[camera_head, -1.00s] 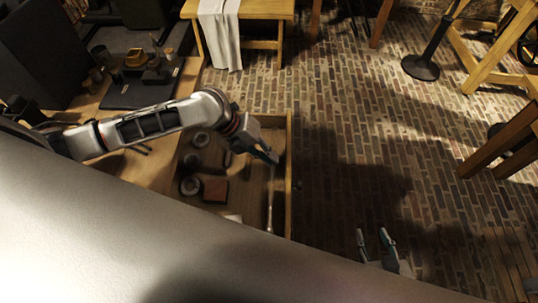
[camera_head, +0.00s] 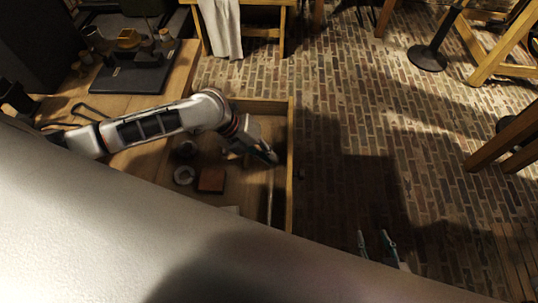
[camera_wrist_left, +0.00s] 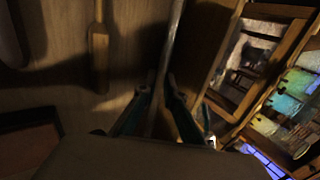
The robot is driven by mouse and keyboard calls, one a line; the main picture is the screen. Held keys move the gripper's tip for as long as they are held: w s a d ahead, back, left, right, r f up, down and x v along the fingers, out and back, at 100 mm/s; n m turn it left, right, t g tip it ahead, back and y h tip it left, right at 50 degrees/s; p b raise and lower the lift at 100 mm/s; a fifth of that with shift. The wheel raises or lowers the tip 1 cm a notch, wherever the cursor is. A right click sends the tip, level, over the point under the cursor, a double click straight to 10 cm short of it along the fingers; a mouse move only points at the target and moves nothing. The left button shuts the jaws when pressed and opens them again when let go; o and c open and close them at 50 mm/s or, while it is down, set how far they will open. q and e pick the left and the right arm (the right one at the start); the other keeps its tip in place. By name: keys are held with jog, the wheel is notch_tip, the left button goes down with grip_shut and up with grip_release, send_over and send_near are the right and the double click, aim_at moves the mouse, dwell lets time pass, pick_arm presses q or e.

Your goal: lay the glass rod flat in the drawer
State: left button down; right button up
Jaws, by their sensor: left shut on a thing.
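The glass rod (camera_head: 270,195) is a thin pale stick along the right side of the open wooden drawer (camera_head: 290,185). In the left wrist view the rod (camera_wrist_left: 171,45) runs down between the fingers of my left gripper (camera_wrist_left: 158,95). My left gripper (camera_head: 268,155) is shut on the rod, over the drawer near its right wall. I cannot tell whether the rod touches the drawer floor; its gripped end is partly hidden. My right gripper (camera_head: 375,236) is open and empty over the brick floor, right of the drawer.
A wooden-handled item (camera_wrist_left: 99,45) lies beside the rod in the left wrist view. A dark board (camera_head: 130,80) with small items is on the bench.

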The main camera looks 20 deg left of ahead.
pick_arm(q)
jog(key=c, duration=2)
grip_release()
jog(key=shift+c, duration=0.2)
jog(key=v, duration=1.2)
jog(key=shift+s+d, duration=0.1)
